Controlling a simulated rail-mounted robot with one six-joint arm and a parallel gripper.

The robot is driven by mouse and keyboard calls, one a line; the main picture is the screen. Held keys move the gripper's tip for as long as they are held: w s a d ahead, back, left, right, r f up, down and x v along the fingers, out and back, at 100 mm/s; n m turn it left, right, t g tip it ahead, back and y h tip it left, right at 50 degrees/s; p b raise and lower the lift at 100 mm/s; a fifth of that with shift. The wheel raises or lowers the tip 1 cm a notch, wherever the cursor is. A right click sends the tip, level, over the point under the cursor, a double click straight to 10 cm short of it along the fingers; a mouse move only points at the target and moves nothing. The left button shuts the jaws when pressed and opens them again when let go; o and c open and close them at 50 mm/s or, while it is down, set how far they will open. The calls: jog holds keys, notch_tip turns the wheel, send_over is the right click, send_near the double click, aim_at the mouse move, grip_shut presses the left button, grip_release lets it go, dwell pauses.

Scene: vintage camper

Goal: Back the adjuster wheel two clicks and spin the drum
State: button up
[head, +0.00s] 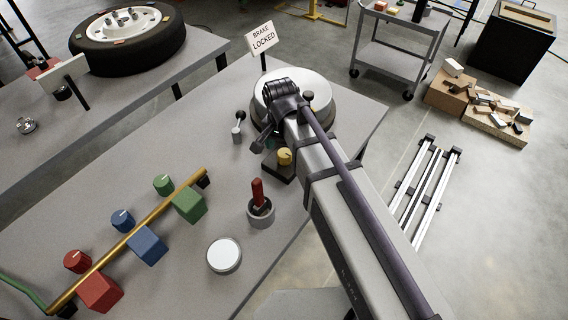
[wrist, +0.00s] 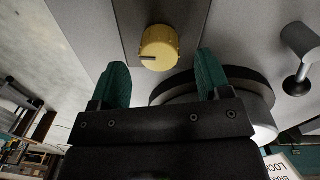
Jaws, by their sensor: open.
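A yellow knob (head: 284,156), likely the adjuster wheel, sits on a dark base beside the silver drum (head: 322,107) on the grey table. In the wrist view the yellow knob (wrist: 160,44) shows a dark pointer line on its face. My gripper (wrist: 161,78) is open and empty, its two teal fingers spread on either side of the knob's line but apart from it. The drum (wrist: 262,122) is partly hidden behind my gripper in the wrist view and under my arm in the head view.
A "BRAKE LOCKED" sign (head: 261,39) stands behind the drum. A small lever (head: 237,131) is left of it. A red-handled lever (head: 258,192), a white disc (head: 224,255) and a brass bar (head: 130,238) with coloured knobs and blocks occupy the near table. A tyre (head: 127,45) lies on another table.

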aim_at(284, 153)
notch_tip(284, 153, down, 4)
jog(key=shift+r+b, duration=0.15)
jog(key=shift+b, duration=0.8)
jog(key=shift+s+r, duration=0.1)
jog(key=c, duration=0.9)
jog(key=shift+c, duration=0.2)
jog(key=shift+d+n, duration=0.1)
jog(key=shift+n, duration=0.2)
jog(key=n, duration=1.1)
jog(key=shift+t, duration=0.3)
